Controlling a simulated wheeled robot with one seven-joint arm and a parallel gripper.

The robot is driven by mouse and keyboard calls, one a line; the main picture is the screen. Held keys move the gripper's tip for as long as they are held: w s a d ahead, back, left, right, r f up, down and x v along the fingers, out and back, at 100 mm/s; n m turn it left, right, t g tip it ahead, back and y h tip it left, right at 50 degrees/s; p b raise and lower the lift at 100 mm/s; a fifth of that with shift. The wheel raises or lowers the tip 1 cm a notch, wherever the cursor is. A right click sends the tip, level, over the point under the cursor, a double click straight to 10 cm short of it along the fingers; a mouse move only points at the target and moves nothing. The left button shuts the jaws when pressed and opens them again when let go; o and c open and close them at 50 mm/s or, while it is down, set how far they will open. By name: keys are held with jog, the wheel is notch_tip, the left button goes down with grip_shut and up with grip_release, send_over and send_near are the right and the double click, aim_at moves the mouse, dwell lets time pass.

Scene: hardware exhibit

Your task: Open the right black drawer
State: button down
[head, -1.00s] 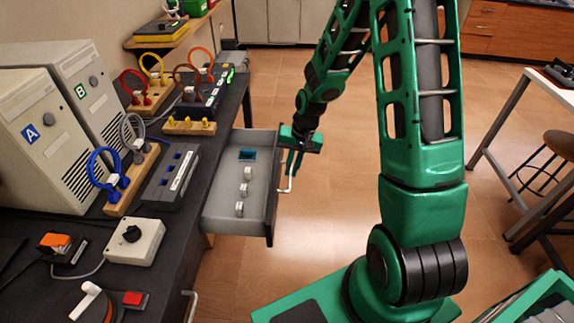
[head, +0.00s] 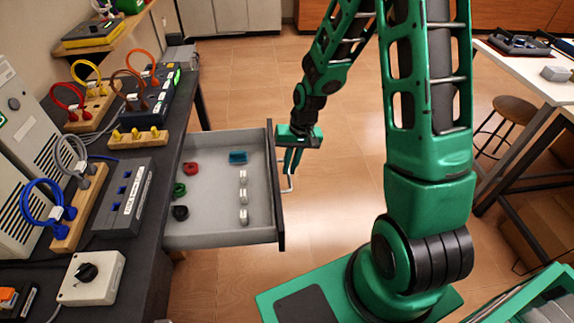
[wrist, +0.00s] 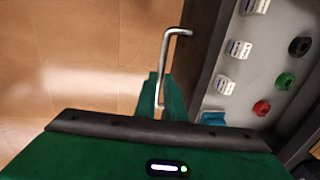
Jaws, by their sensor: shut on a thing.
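The black-fronted drawer (head: 279,190) is pulled well out from the dark workbench in the head view, its grey inside showing. In it lie small red (head: 191,168), green (head: 179,190), black (head: 180,212) and blue (head: 238,157) pieces and several white blocks along the front. My green gripper (head: 291,165) is at the drawer's front, shut on the metal bar handle (head: 287,187). The wrist view shows the green fingers (wrist: 160,98) around the bent handle (wrist: 178,33), with the drawer to the right.
The bench top (head: 140,265) holds a white box with a black knob (head: 91,278), a grey device (head: 124,197), and wooden blocks with coloured cables. A second handle (head: 162,321) shows lower down. Tiled floor is open beyond the drawer; a white table (head: 520,75) and stool (head: 515,110) stand right.

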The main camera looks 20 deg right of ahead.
jog(key=shift+w+d+r, duration=0.1)
jog(key=shift+w, duration=0.2)
jog(key=c, duration=2.1)
grip_release()
jog(key=shift+s, duration=0.15)
jog(key=r, duration=0.3)
jog(key=d+r, duration=0.1)
jog(key=r, duration=0.3)
jog(key=d+r, duration=0.1)
jog(key=r, duration=0.2)
jog(key=shift+s+r, duration=0.2)
jog(key=s+d+r+m+h, duration=0.1)
jog(key=s+d+r+h, duration=0.1)
jog(key=s+d+r, duration=0.85)
jog(key=s, duration=0.5)
jog(key=s+d+r+m, duration=0.1)
jog(key=s, duration=0.5)
jog(key=s+r+m, duration=0.1)
jog(key=s, duration=0.4)
jog(key=shift+s+d+r+g, duration=0.1)
jog(key=shift+s+d+g, duration=0.1)
jog(key=shift+g, duration=0.1)
